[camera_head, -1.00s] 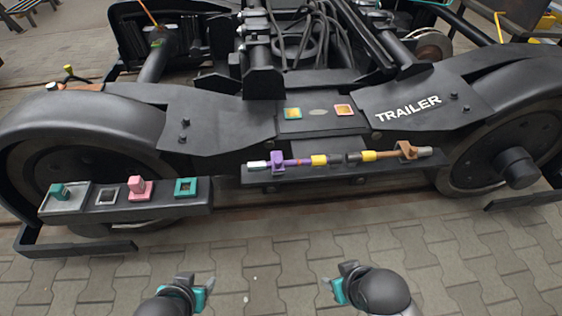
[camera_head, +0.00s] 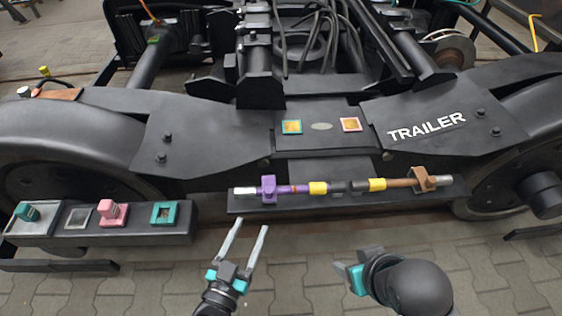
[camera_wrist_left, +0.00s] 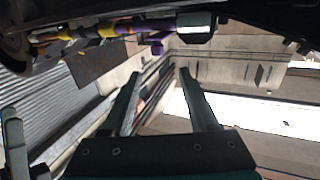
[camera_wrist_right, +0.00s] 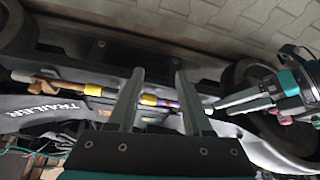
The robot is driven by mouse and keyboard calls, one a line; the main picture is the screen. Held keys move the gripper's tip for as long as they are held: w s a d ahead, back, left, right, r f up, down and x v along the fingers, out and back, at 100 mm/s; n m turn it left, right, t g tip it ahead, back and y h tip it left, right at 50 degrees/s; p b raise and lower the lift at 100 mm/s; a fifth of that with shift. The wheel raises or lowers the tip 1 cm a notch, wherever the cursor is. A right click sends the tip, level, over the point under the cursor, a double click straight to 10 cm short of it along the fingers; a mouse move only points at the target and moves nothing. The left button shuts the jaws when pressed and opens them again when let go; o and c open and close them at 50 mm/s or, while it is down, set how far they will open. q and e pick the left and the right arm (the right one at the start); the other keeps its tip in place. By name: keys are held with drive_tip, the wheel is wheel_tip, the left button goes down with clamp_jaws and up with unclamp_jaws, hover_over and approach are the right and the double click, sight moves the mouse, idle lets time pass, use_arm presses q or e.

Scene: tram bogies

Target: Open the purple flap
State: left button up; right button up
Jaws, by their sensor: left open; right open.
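The purple flap (camera_head: 267,187) is a small purple bracket around the left part of a horizontal bar with purple, yellow, black and brown sections. It is low on the side of the black bogie; whether it is shut cannot be told. A purple part of the bar area shows in the left wrist view (camera_wrist_left: 156,40). My left gripper (camera_head: 250,226) is open and empty, with fingers pointing up towards the bar, just below and left of the flap and apart from it. My right gripper (camera_head: 352,260) is open and empty, lower and to the right.
A brown bracket (camera_head: 425,180) holds the bar's right end. A black ledge (camera_head: 130,236) at the left carries teal and pink blocks and frames. The black bogie frame (camera_head: 205,130) rises behind. Paved floor (camera_head: 135,290) in front is free.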

use_arm(q)
drive_tip(key=b, duration=0.3)
approach(274, 187)
drive_tip(key=w+r, duration=0.1)
drive_tip(key=r, duration=0.1)
drive_tip(key=shift+w+d+r, duration=0.2)
drive_tip(key=shift+w+r, duration=0.2)
drive_tip(key=shift+x, duration=1.05)
drive_tip(key=shift+b+x, duration=0.95)
drive_tip(key=shift+x, duration=0.65)
drive_tip(key=shift+b+x, duration=0.35)
drive_tip(key=shift+x, duration=0.5)
drive_tip(key=shift+w+d, duration=0.3)
drive_tip(key=shift+w, duration=0.2)
use_arm(e)
drive_tip(key=w+a+r+t+y, duration=0.2)
drive_tip(key=w+a+t+y, duration=0.2)
drive_tip(key=a+t, duration=0.6)
drive_tip(key=shift+w+a+r+y, duration=0.2)
drive_tip(key=shift+a+y, duration=0.05)
drive_tip(key=shift+y, duration=0.35)
drive_tip(key=shift+r+t, duration=0.1)
drive_tip(key=shift+t, duration=0.2)
use_arm(q)
drive_tip(key=shift+r, duration=0.1)
drive_tip(key=shift+c, duration=0.4)
